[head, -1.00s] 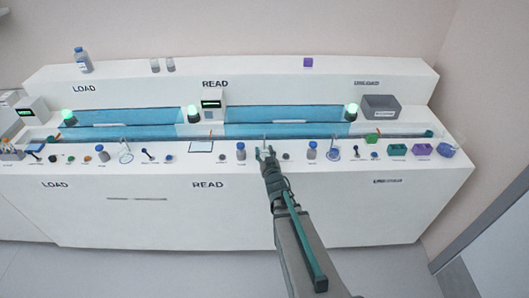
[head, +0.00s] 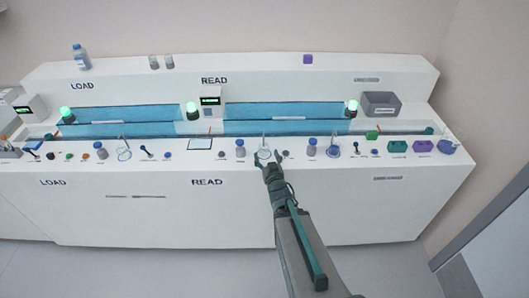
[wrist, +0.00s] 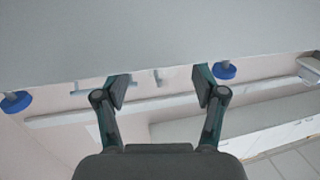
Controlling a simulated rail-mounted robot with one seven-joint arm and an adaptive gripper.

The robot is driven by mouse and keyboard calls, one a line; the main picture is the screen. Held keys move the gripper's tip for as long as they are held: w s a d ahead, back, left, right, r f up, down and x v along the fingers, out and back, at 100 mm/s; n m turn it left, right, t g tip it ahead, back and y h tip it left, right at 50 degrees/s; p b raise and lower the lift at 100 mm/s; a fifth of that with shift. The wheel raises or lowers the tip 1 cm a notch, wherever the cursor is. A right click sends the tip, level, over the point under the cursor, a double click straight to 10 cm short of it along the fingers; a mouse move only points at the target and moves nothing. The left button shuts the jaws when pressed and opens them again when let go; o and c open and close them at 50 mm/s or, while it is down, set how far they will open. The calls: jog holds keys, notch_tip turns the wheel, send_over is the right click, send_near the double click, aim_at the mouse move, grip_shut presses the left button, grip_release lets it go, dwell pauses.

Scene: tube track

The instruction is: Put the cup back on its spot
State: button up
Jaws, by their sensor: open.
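A small pale, round, cup-like thing (head: 264,153) stands on the front ledge of the bench, with a thin upright piece above it. It is too small to tell whether it rests on a marked spot. My gripper (head: 272,163) is at the ledge's front edge, just in front of it. In the wrist view my gripper (wrist: 160,92) is open, its fingers wide apart. A small pale upright thing (wrist: 158,76) shows beyond and between the fingertips; I cannot tell whether it is the cup. Nothing is gripped.
Similar round pieces stand farther left (head: 123,150) and right (head: 333,148). Blue channels (head: 280,121) run behind the ledge.

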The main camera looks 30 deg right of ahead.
jog(key=shift+s+a+r+p, duration=0.1)
jog(key=shift+s+r+p, duration=0.1)
jog(key=shift+s+p, duration=0.25)
jog(key=shift+s+a+r+p, duration=0.1)
jog(key=shift+s+r+p, duration=0.05)
jog(key=shift+s+p, duration=0.45)
jog(key=shift+p, duration=0.35)
jog(key=s+a+f+g+y+p, duration=0.1)
jog(key=s+a+f+g+p, duration=0.2)
jog(key=s+a+f+g, duration=0.5)
jog(key=s+a+f+g+y+p, duration=0.2)
jog(key=s+a+f+g+p, duration=0.15)
jog(key=s+f, duration=0.8)
jog(key=s+a+f+n+g, duration=0.1)
jog(key=s+a+g, duration=0.1)
jog(key=s+g, duration=0.2)
jog(key=s+a+f+n+g, duration=0.1)
jog(key=s+a+f+g, duration=0.1)
jog(key=s, duration=0.9)
jog(key=s+a+f+g+y, duration=0.1)
jog(key=s+a+g, duration=0.2)
jog(key=s+g, duration=0.3)
jog(key=shift+s+a+f+n, duration=0.3)
jog(key=shift+s+f+n, duration=0.1)
jog(key=shift+s, duration=0.85)
